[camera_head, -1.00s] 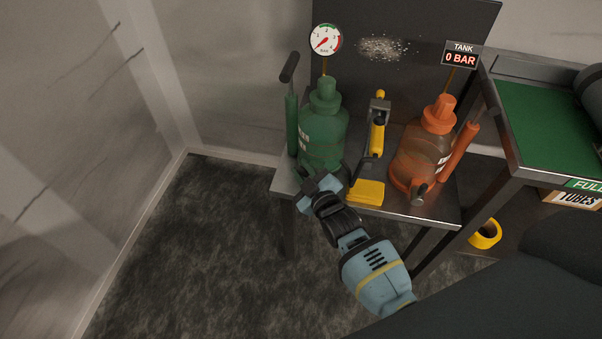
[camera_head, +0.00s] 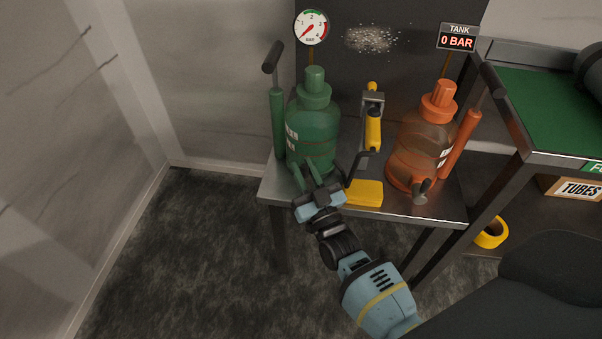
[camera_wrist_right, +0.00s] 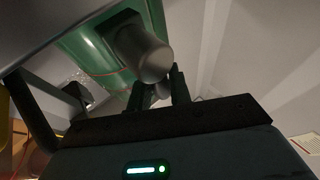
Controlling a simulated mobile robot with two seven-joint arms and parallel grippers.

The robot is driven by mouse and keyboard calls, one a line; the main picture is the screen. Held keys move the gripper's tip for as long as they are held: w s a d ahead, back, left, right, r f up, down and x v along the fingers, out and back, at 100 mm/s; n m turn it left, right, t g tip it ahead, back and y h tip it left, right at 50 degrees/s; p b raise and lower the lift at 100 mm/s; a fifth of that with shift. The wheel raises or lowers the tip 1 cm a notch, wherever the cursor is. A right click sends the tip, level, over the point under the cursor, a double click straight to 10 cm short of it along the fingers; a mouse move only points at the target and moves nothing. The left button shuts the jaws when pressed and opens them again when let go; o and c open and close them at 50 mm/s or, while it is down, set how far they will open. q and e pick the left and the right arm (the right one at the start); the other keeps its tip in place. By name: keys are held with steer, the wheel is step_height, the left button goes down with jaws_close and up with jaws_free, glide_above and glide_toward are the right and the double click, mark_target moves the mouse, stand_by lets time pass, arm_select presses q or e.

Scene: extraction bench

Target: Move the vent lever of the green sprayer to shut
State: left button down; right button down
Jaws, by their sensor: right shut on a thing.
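The green sprayer (camera_head: 313,130) stands upright at the left end of the metal bench, with a pump tube and dark handle (camera_head: 273,57) beside it. My right gripper (camera_head: 307,175) is at the sprayer's lower front. Its fingers are closed on a small part there, which I take to be the vent lever; the fingers mostly hide it in the head view. In the right wrist view, a grey rounded valve part (camera_wrist_right: 145,52) juts from the green body (camera_wrist_right: 95,50), just beyond the fingers (camera_wrist_right: 160,92). The lever's exact angle cannot be told. My left gripper is not in view.
An orange sprayer (camera_head: 424,145) stands to the right, with a yellow-handled tool (camera_head: 373,130) and a yellow block (camera_head: 364,194) between the two. A gauge (camera_head: 311,28) rises behind the green sprayer. A green-topped table (camera_head: 545,110) is at far right. The floor at left is clear.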

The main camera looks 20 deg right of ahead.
mark_target(307, 176)
steer(key=shift+m, duration=0.3)
steer(key=c, duration=1.6)
jaws_free()
steer(key=shift+d, duration=0.1)
steer(key=o, duration=0.3)
steer(key=shift+s, duration=0.15)
steer(key=v, duration=0.6)
steer(key=shift+s+f, duration=0.2)
steer(key=shift+s, duration=0.1)
steer(key=shift+s+f, duration=0.15)
steer(key=shift+s, duration=0.3)
